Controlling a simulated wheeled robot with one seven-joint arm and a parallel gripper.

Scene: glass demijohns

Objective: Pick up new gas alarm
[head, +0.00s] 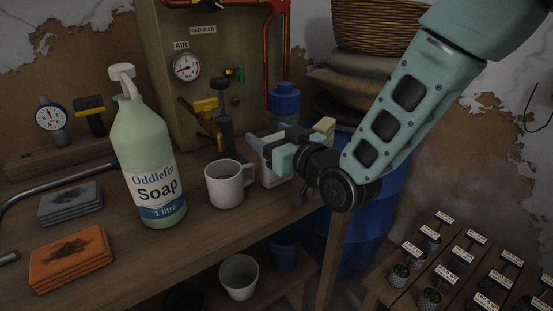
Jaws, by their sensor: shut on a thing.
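A white boxy thing (272,175), which looks like the gas alarm, is at the right end of the wooden workbench, just behind a white mug (225,184). My gripper (272,152) reaches in from the right and is shut on this white box. The fingers and wrist cover part of it, and its front markings cannot be read. I cannot tell whether its base still touches the bench.
A green soap bottle (147,163) stands left of the mug. Orange sponges (71,259) and grey pads (70,203) lie at left. A gauge panel (187,67) stands behind. A blue barrel (375,215) and small labelled cactus pots (430,297) are at right.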

